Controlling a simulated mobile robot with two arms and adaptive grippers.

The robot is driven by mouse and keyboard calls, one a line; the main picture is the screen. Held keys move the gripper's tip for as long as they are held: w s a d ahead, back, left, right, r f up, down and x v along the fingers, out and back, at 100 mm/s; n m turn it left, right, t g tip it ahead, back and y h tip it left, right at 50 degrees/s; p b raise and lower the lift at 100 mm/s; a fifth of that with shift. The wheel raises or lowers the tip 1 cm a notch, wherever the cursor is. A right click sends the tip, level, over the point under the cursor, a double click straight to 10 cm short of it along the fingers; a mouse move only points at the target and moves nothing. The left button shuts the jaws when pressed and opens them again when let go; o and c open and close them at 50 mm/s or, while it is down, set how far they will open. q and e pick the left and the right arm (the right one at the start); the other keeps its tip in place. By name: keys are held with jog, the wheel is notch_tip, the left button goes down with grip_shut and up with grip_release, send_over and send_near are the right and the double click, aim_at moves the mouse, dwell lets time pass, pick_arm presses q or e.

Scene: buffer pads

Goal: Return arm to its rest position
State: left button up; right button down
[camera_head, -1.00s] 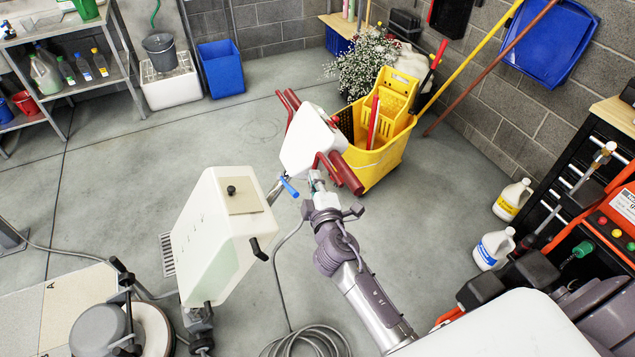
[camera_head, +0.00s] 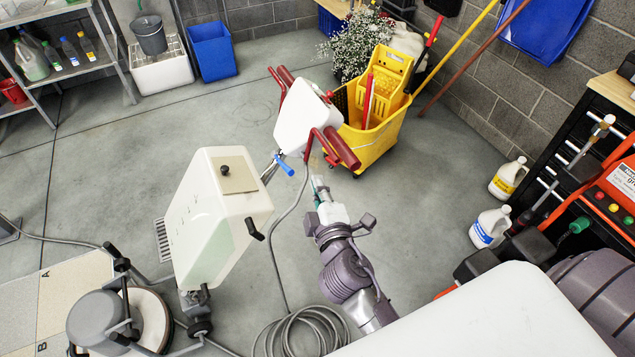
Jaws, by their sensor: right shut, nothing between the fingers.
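My right arm reaches up from the lower right of the head view. Its gripper (camera_head: 319,187) is shut and empty, in front of the floor machine's red handles (camera_head: 335,148). It looks apart from them, with bare floor showing between. The floor machine has a white tank (camera_head: 215,225), a white upper housing (camera_head: 306,115) and a round grey base (camera_head: 105,318). My left gripper does not show.
A yellow mop bucket (camera_head: 372,140) stands beyond the handles. A coiled grey cable (camera_head: 300,335) lies on the floor near my right arm. Two white jugs (camera_head: 490,228) stand by the black tool cabinet (camera_head: 560,150) on the right. The middle floor is open.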

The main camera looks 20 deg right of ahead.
jog(key=s+a+f+m+g+y, duration=0.1)
jog(key=s+f+g, duration=0.2)
jog(key=f, duration=0.8)
jog(key=s+a+f+m+g+y, duration=0.15)
jog(key=s+f, duration=0.25)
jog(key=f, duration=0.8)
jog(key=s+f+g+y, duration=0.1)
jog(key=s+f+g, duration=0.2)
jog(key=f, duration=0.8)
jog(key=s+d+f+m+g, duration=0.2)
jog(key=s+f, duration=0.4)
jog(key=s, duration=0.4)
jog(key=s+d+f+m+g, duration=0.2)
jog(key=s+f+m+g, duration=0.1)
jog(key=s+f, duration=0.4)
jog(key=s+d+f+m+g+b, duration=0.1)
jog(key=s+d+f+m+g, duration=0.1)
jog(key=s+f, duration=0.5)
jog(key=s+g, duration=0.1)
jog(key=s, duration=0.5)
jog(key=shift+s, duration=0.3)
jog(key=shift+f+m, duration=0.1)
jog(key=shift+m, duration=0.15)
